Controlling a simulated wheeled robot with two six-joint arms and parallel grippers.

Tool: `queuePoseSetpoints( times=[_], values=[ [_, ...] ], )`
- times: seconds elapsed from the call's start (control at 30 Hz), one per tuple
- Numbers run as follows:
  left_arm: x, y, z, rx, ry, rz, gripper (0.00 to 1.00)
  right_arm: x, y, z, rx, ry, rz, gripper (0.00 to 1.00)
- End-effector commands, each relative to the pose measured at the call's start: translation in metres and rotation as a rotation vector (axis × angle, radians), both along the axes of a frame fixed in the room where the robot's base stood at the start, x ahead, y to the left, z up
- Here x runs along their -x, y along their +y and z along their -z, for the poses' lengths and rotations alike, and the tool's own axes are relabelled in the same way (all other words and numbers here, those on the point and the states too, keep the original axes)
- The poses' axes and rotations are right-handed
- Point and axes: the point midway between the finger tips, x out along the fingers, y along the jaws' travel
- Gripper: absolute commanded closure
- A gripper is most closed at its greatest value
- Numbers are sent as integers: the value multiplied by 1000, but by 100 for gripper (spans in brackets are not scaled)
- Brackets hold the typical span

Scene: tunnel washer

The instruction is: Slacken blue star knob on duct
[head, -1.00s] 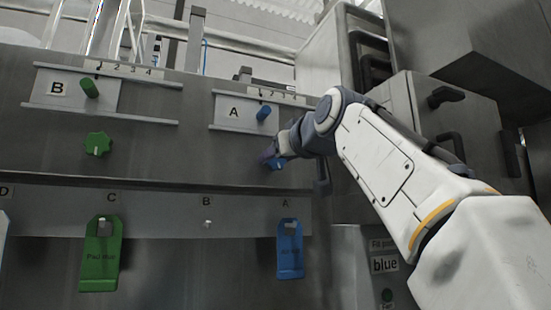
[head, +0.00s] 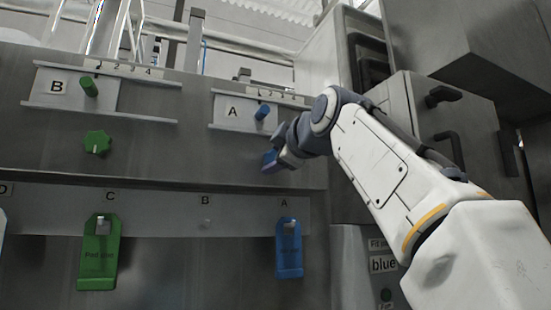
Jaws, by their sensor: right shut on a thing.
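The blue star knob on the duct is mostly hidden behind my right gripper (head: 271,160), below the plate marked A (head: 233,112). My right arm comes in from the right, and its gripper is shut on the knob at the duct face (head: 190,157). The fingertips are small and partly hidden by the wrist. A green star knob (head: 97,142) sits on the same face at the left, below the plate marked B (head: 58,87). My left gripper does not show.
A blue peg (head: 262,112) and a green peg (head: 89,86) stick out of the sliding plates. Below hang a green tag (head: 97,262) under C and a blue tag (head: 289,258) under A. Grey cabinets with dark handles (head: 445,96) stand at the right.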

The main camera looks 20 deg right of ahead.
Motion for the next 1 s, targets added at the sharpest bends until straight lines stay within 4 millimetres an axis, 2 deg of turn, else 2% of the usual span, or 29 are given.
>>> queuePoseSetpoints(
  times=[1.0],
  values=[
    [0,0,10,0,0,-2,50,0,0,7,963,-30,-3,97]
  ],
)
